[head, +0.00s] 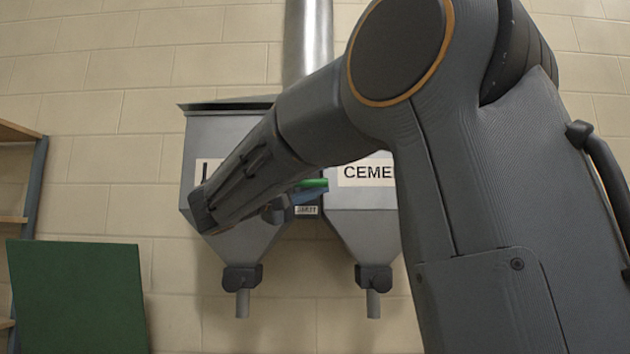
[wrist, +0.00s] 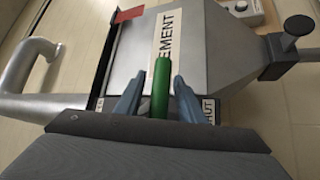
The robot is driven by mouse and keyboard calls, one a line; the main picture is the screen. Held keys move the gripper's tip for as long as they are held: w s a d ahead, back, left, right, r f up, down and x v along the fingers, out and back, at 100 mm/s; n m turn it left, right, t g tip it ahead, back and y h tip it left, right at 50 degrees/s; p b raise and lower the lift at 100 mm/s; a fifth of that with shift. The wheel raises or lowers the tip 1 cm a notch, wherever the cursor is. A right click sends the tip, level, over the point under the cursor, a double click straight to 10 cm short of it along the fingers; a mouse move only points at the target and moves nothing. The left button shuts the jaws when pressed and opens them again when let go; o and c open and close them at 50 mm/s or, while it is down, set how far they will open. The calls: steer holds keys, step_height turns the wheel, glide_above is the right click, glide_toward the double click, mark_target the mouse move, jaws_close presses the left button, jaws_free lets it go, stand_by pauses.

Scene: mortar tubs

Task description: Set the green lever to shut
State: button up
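The green lever (head: 312,183) sits between the two grey hoppers, just above a small label that seems to read SHUT (head: 306,210). In the wrist view the lever (wrist: 161,88) lies between the two blue fingers of my gripper (wrist: 158,90). Narrow gaps show beside the lever, so the gripper looks open around it. The SHUT label (wrist: 209,108) is partly seen beyond the right finger. Another label (wrist: 99,104) shows in part on the left. In the head view my arm hides the lever's left end and most of the gripper.
The hopper marked CEMENT (head: 350,210) is close on the right; the other hopper (head: 205,140) is partly behind my arm. Dark outlets (head: 242,276) hang below. A green board (head: 78,298) and shelf (head: 28,190) stand at left. A control box (wrist: 240,8) shows in the wrist view.

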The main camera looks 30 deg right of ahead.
mark_target(299, 185)
steer(key=b+v, duration=0.1)
steer(key=v, duration=0.6)
steer(key=shift+s+a+f, duration=0.1)
steer(key=shift+a+f, duration=0.05)
steer(key=shift+a, duration=0.2)
